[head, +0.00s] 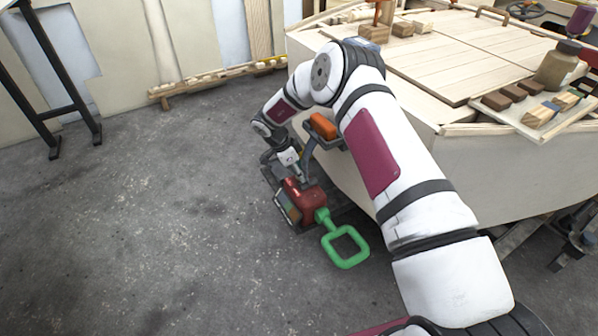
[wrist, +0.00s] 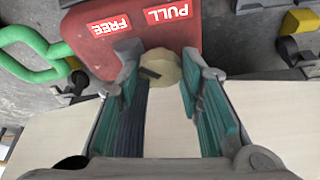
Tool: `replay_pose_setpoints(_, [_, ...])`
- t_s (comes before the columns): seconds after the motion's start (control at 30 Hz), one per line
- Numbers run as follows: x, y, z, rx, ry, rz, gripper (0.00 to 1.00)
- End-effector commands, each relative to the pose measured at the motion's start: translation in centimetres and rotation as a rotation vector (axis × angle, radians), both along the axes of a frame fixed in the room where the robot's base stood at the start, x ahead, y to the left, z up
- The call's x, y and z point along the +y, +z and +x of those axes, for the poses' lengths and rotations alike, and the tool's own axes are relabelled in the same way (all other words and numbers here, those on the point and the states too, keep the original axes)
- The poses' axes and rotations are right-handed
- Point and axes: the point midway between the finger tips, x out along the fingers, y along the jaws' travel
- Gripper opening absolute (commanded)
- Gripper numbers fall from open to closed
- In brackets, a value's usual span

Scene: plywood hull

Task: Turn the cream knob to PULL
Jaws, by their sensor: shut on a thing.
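The cream knob (wrist: 165,66) sits on the face of a red housing (wrist: 88,40), between my gripper's (wrist: 159,62) two fingers, which are shut on it. A dark mark on the knob lies left of its middle; I cannot tell exactly which label it points at. The PULL label (wrist: 167,12) and the FREE label (wrist: 110,26) are red with white letters and appear upside down above the knob, FREE to the left of PULL. In the head view the red housing (head: 306,204) is low near the floor and my gripper (head: 301,178) reaches it; the knob is hidden there.
A green loop handle (head: 345,246) sticks out from the housing over the grey floor; it also shows in the wrist view (wrist: 30,52). The pale plywood hull (head: 490,175) stands close on the right. The floor to the left is clear.

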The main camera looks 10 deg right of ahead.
Motion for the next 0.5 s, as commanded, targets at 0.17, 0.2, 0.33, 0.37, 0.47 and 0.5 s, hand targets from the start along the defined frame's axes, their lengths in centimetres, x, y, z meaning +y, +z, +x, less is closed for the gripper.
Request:
replay_pose_setpoints(0.17, [0.01,0.0,0.04,0.0,-0.022,0.001,0.06])
replay_pose_setpoints(0.2, [0.0,0.0,0.04,0.001,-0.033,0.001,0.06])
replay_pose_setpoints(0.33, [0.01,-0.04,0.09,0.001,-0.089,0.002,0.06])
replay_pose_setpoints(0.37, [0.0,-0.02,0.1,0.002,-0.107,0.001,0.06])
replay_pose_setpoints(0.47, [-0.03,-0.06,0.2,0.002,-0.179,0.002,0.06])
replay_pose_setpoints(0.5, [-0.03,-0.05,0.22,0.002,-0.211,0.002,0.06])
